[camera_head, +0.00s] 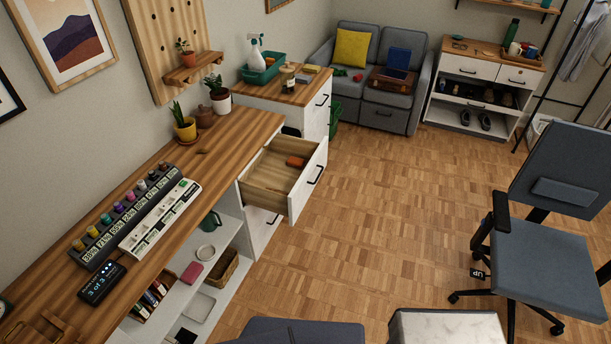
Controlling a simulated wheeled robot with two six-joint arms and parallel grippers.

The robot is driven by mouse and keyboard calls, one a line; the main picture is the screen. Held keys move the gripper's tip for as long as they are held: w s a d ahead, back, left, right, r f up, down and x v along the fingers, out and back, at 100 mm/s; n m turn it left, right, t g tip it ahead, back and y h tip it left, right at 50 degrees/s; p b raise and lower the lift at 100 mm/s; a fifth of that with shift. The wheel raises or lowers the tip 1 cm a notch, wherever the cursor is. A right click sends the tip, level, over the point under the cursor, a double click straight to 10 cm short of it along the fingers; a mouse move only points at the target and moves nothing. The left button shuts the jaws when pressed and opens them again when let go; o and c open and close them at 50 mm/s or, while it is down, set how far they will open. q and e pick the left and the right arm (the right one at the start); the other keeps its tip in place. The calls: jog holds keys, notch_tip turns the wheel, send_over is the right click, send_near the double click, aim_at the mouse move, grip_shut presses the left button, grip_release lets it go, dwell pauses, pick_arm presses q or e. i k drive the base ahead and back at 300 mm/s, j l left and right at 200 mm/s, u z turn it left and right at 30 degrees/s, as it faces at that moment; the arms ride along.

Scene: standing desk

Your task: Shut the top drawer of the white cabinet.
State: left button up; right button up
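The top drawer (310,184) of the white cabinet under the desk is pulled out into the room. It has a white front, a black handle (315,175) and a wooden inside. An orange-brown object (295,162) lies in it near the front. Below it is a closed white drawer (261,228) of the same cabinet, partly hidden by the open one. Neither of my grippers is in view.
The wooden desk top (165,241) runs along the left wall above open shelves. A second white cabinet (318,103) stands beyond the drawer. A grey office chair (548,258) stands at right. The parquet floor (385,216) between is clear.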

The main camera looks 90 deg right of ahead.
aim_at(270, 169)
jog(key=k, duration=0.65)
jog(key=z, duration=2.95)
jog(key=i+j, duration=0.15)
jog(key=j, duration=0.25)
jog(key=i+j+z, duration=0.1)
jog(key=j, duration=0.35)
jog(key=i+j, duration=0.1)
jog(key=j, duration=0.3)
jog(key=i+l, duration=0.2)
jog(key=i, duration=0.3)
jog(key=i+l, duration=0.2)
jog(key=i, duration=0.35)
